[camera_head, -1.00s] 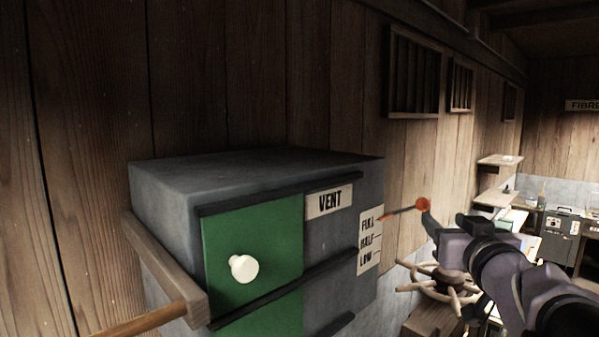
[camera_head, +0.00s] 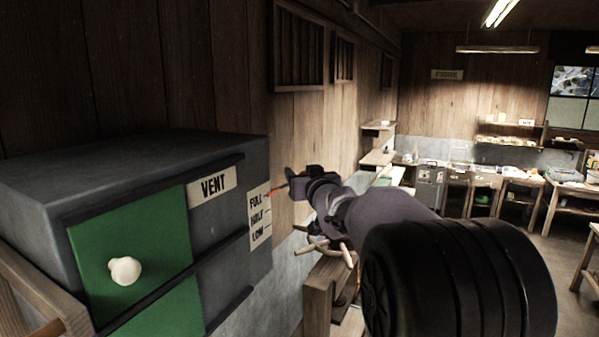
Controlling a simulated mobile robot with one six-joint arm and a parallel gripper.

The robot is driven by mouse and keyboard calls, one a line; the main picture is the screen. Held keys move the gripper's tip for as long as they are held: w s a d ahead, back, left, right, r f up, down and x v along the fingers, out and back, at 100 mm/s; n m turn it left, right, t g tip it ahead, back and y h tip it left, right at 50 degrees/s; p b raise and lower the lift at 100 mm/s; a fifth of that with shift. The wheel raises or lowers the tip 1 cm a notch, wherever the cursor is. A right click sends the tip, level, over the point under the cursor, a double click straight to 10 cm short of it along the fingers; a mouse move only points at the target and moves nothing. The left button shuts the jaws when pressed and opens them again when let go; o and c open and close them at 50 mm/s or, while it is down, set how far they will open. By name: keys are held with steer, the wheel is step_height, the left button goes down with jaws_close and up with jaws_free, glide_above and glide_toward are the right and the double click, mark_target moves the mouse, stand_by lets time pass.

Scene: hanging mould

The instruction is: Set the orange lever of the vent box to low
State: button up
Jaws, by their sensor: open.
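The grey vent box (camera_head: 98,171) hangs on the wood wall at the left, with a VENT label (camera_head: 214,185). A white scale plate (camera_head: 260,217) on its right side reads FULL, HALF and LOW from top to bottom. The orange lever (camera_head: 275,190) shows only as a small piece beside the plate, near the FULL mark. My gripper (camera_head: 289,183) is at the lever's outer end, with its jaws open. My wrist and the view angle hide most of the jaws and lever, so I cannot tell whether they touch.
A green drawer front with a white knob (camera_head: 125,271) is on the box's front. A wooden spoked wheel (camera_head: 325,250) stands below my gripper. Shelves (camera_head: 378,158) and work tables line the far side. The floor at the right looks clear.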

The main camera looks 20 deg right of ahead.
steer(key=shift+s+r, duration=0.1)
steer(key=shift+s, duration=0.05)
steer(key=shift+c, duration=0.2)
steer(key=shift+s, duration=0.1)
steer(key=c, duration=0.4)
jaws_close()
stand_by(0.5)
